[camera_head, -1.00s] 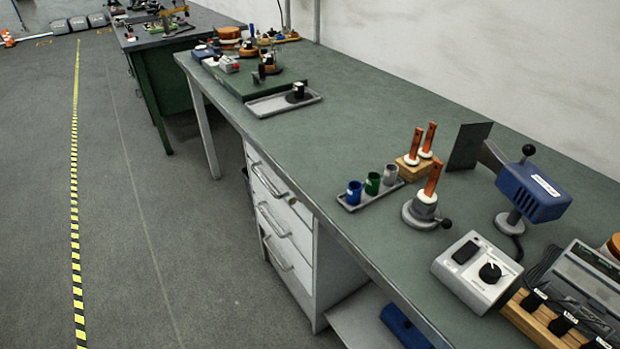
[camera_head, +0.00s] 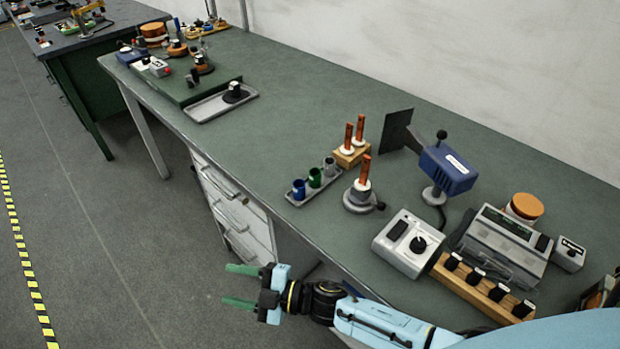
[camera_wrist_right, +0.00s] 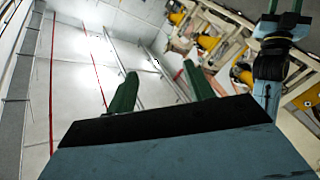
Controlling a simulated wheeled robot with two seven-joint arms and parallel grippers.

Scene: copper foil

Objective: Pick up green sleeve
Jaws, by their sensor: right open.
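The green sleeve (camera_head: 315,178) is a small upright cylinder in a narrow grey tray (camera_head: 296,201) near the table's front edge. It stands between a blue sleeve (camera_head: 299,189) and a grey sleeve (camera_head: 329,167). My right gripper (camera_head: 240,285) is open and empty, off the front edge of the table, lower in the picture than the sleeve and well apart from it. Its green fingers (camera_wrist_right: 160,92) show apart in the right wrist view, with nothing between them. My other gripper (camera_wrist_right: 285,8) shows at that view's top right, fingers apart, tips cut off.
Right of the tray stand a wooden block with copper-coloured strips (camera_head: 350,155), a round grey stand (camera_head: 362,199), a blue device (camera_head: 447,170) and a grey control box (camera_head: 408,244). A flat grey tray (camera_head: 220,104) lies farther back. The bench (camera_head: 265,130) between is clear.

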